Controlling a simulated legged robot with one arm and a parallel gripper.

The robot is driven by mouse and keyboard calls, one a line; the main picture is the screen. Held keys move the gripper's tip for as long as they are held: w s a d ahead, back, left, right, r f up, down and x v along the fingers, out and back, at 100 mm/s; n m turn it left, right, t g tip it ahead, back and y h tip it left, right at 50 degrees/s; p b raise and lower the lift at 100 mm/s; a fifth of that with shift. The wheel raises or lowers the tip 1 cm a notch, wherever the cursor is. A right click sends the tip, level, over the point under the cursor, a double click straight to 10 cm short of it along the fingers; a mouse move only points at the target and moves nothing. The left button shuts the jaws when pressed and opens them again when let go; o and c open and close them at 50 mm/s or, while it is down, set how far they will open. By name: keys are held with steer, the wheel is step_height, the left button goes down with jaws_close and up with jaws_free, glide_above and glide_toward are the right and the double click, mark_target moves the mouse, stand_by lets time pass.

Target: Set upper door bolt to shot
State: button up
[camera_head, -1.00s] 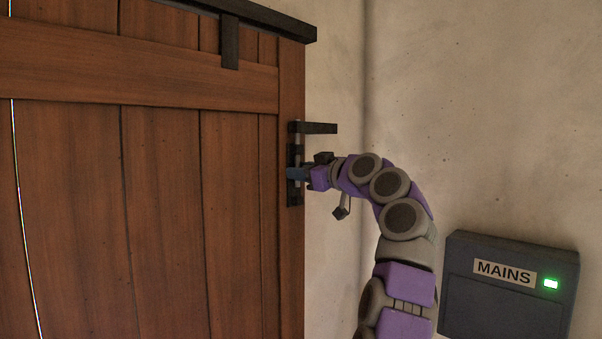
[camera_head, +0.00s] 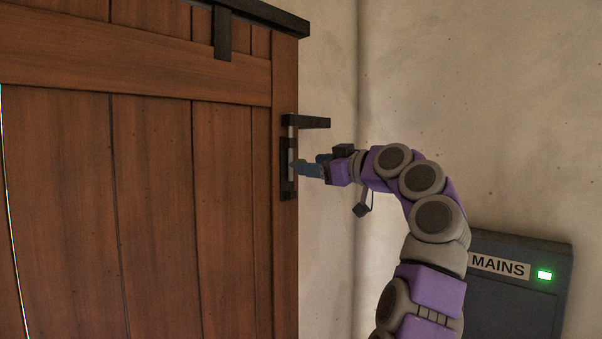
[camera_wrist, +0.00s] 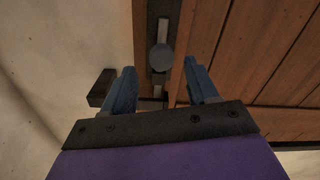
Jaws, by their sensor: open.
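The upper door bolt (camera_head: 291,150) is a grey rod on a dark vertical plate at the right edge of the brown wooden door (camera_head: 160,190). In the wrist view the bolt's round grey knob (camera_wrist: 162,57) shows on the rod, beyond and between the fingertips. My gripper (camera_head: 302,168) has blue fingers and stands just right of the bolt plate in the head view. In the wrist view my gripper (camera_wrist: 163,80) is open, with its fingers apart and nothing held between them.
A dark bracket (camera_head: 312,122) juts right from the top of the bolt plate. A dark rail (camera_head: 262,14) runs above the door. A grey MAINS box (camera_head: 515,290) with a green light is on the plaster wall at lower right. The wall between is bare.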

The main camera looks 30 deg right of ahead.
steer(key=b+v, duration=0.2)
steer(key=v, duration=0.8)
steer(key=shift+s+d, duration=0.25)
steer(key=shift+d, duration=0.05)
steer(key=w+a+f+m+g+y+b, duration=0.25)
steer(key=a+f+g+b, duration=0.4)
steer(key=a+f, duration=1)
steer(key=s+a+f+g+h+b, duration=0.1)
steer(key=s+a+f+g+b, duration=0.15)
steer(key=a+f, duration=0.5)
steer(key=s+a+f+g+h+b, duration=0.15)
steer(key=s+a+f, duration=0.3)
steer(key=f, duration=0.55)
steer(key=s+a+f+m+g+h+b, duration=0.1)
steer(key=s+f+g+b, duration=0.15)
steer(key=s+f, duration=0.65)
steer(key=s+a+f+m+g+h+b, duration=0.1)
steer(key=s+a+f+g+h+b, duration=0.2)
steer(key=f, duration=0.9)
steer(key=s+d+f+m+g+h+b, duration=0.1)
steer(key=s+d+f+b, duration=0.1)
steer(key=s+f, duration=0.6)
steer(key=s+d+f+m+g+h+b, duration=0.1)
steer(key=s+d+f, duration=0.4)
steer(key=s+f, duration=0.4)
steer(key=shift+s+f+g+b, duration=0.15)
steer(key=shift+s+g+b, duration=0.25)
steer(key=shift+s, duration=0.35)
